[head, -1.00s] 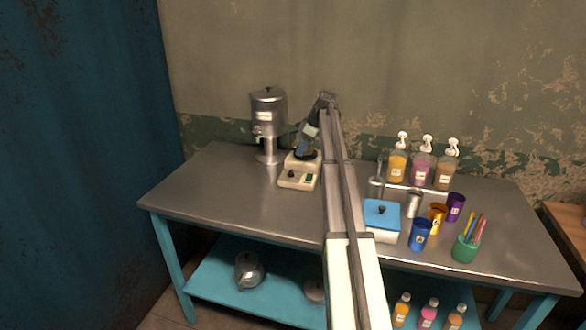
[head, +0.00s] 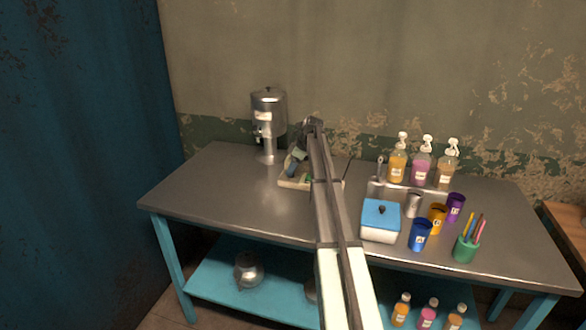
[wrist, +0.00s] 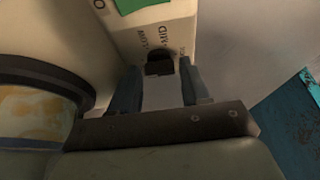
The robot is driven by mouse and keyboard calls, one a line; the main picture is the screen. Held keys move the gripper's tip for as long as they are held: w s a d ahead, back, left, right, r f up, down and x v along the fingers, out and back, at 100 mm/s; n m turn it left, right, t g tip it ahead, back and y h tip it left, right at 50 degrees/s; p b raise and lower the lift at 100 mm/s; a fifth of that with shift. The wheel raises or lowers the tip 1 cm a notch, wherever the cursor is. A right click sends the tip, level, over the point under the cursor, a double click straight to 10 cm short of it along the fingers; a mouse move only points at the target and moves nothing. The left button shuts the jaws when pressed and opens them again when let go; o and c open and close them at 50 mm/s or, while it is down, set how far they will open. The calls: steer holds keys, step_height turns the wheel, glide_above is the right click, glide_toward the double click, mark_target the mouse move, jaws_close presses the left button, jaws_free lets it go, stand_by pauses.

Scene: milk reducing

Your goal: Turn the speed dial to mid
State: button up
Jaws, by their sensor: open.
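The cream-coloured machine base (head: 287,183) stands on the steel table left of my arm. The wrist view shows its panel (wrist: 185,28) with printed lettering, a green switch (wrist: 140,4) at the top edge and a small black dial (wrist: 158,62). My gripper (wrist: 158,72) is open, with one finger on each side of the dial. Gaps show between the fingers and the dial; I cannot tell whether either touches it. In the head view my gripper (head: 296,167) is low over the base and hides the dial. The dial's pointer setting is not readable.
A metal dispenser (head: 268,115) stands behind the base. Right of my arm are a blue-lidded box (head: 381,215), coloured cups (head: 421,235), a pen holder (head: 466,250) and pump bottles (head: 397,165). The table's left part is clear.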

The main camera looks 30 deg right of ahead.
steer(key=c, duration=0.8)
steer(key=shift+o, duration=0.2)
